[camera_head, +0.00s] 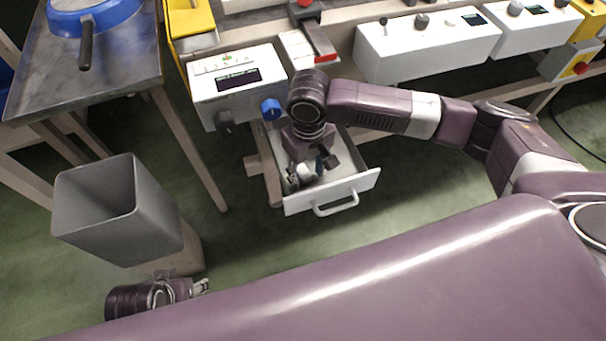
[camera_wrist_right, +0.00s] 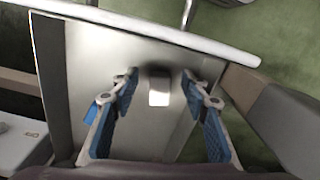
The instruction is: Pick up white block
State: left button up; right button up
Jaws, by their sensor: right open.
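The white block (camera_wrist_right: 159,98) lies on the floor of an open drawer (camera_wrist_right: 75,60), between and beyond my fingertips in the right wrist view. Its top is bright and its side is in shadow. My right gripper (camera_wrist_right: 163,88) is open, with blue-padded fingers apart on either side of the block, not visibly touching it. In the head view my right gripper (camera_head: 308,176) points down into the drawer (camera_head: 345,188) and I cannot make out the block for sure there. My left gripper (camera_head: 201,286) is at the lower left, small, away from the drawer.
The drawer's front panel with its handle (camera_head: 336,208) and side walls surround my right gripper. A white control box (camera_head: 236,90) with a blue knob (camera_head: 270,108) stands above. A grey bin (camera_head: 118,208) and a metal table with a blue pan (camera_head: 95,14) are at left.

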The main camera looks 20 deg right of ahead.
jog(key=shift+f, duration=0.3)
jog(key=c, duration=0.9)
jog(key=shift+o, duration=0.2)
jog(key=shift+r, duration=0.1)
